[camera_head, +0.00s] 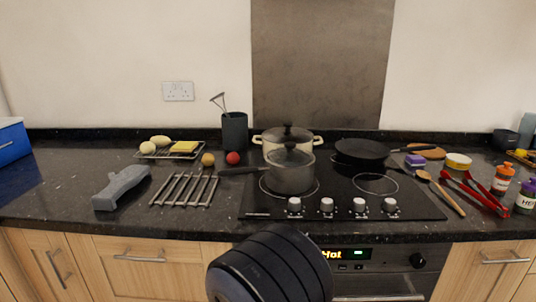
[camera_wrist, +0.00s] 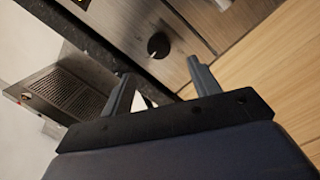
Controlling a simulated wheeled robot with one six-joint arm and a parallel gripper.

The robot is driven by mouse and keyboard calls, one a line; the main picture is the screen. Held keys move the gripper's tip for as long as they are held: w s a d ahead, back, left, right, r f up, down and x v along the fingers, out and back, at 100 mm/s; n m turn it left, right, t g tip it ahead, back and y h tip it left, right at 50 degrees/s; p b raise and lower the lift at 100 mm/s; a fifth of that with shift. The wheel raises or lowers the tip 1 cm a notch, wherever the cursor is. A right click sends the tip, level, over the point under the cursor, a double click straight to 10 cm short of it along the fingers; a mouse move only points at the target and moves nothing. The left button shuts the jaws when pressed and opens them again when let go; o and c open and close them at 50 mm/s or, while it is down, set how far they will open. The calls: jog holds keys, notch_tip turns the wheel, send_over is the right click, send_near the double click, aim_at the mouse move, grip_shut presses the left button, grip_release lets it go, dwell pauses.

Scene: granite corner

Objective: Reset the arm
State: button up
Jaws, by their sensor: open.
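My arm (camera_head: 270,266) shows at the bottom centre of the head view, low in front of the oven and below the counter edge. My gripper (camera_wrist: 160,84) shows in the wrist view with its two grey fingers spread apart. Nothing is between the fingers. Past them the wrist view shows the oven front with a black knob (camera_wrist: 158,45), tilted in the picture. The fingers are not visible in the head view.
The dark counter (camera_head: 60,185) holds a hob with a grey saucepan (camera_head: 291,170), a lidded pot (camera_head: 287,136) and a black frying pan (camera_head: 362,151). A metal trivet (camera_head: 185,189) lies left, red tongs (camera_head: 474,193) right. Wooden cupboards (camera_head: 150,268) stand below.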

jog(key=w, duration=0.2)
jog(key=w+d, duration=0.1)
jog(key=w, duration=0.4)
jog(key=shift+w+d, duration=0.15)
jog(key=shift+w, duration=0.2)
jog(key=shift+w+m, duration=0.3)
jog(key=shift+s+m+b, duration=0.15)
jog(key=shift+m+b, duration=0.25)
jog(key=shift+m, duration=0.5)
jog(key=m+b, duration=0.1)
jog(key=m, duration=0.2)
jog(key=shift+g, duration=0.3)
jog(key=m+b, duration=0.2)
jog(key=m, duration=0.3)
jog(key=shift+d+r+y, duration=0.1)
jog(key=shift+y, duration=0.3)
jog(key=m+y+b, duration=0.1)
jog(key=m+b, duration=0.3)
jog(key=m, duration=0.2)
jog(key=shift+d, duration=0.15)
jog(key=m+b, duration=0.2)
jog(key=m, duration=0.2)
jog(key=shift+y, duration=0.4)
